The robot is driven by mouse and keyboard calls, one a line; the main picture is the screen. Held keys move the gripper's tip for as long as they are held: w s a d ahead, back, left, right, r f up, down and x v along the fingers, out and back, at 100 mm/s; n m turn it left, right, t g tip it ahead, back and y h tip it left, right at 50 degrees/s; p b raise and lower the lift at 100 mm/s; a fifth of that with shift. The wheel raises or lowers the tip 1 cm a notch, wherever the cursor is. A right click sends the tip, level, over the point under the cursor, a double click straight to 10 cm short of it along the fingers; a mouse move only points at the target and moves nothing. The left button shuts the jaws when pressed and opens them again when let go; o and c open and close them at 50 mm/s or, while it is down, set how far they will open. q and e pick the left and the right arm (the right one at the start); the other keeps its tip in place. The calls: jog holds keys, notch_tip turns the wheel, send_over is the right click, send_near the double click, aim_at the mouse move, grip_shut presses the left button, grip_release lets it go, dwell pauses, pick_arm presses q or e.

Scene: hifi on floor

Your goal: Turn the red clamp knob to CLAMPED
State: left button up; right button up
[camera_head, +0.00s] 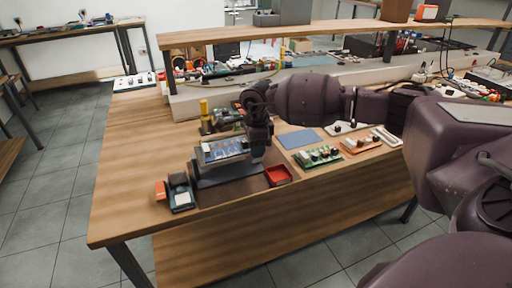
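A small fixture with a grey base (228,173) stands near the front of the wooden table and holds a blue circuit board (222,151), slightly tilted. My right arm reaches in from the right, and my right gripper (260,150) points down at the right end of this fixture. Its fingers are dark and small here, so I cannot tell whether they are open or shut, or whether they touch anything. I cannot make out the red clamp knob; the gripper may hide it. My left gripper is not in view.
A red open bin (279,175) sits just right of the fixture. A dark device (180,193) with an orange part lies to its left. A blue mat (299,139) and a green board (318,157) lie to the right. The table's left front is clear.

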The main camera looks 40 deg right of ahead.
jog(key=shift+c, duration=1.2)
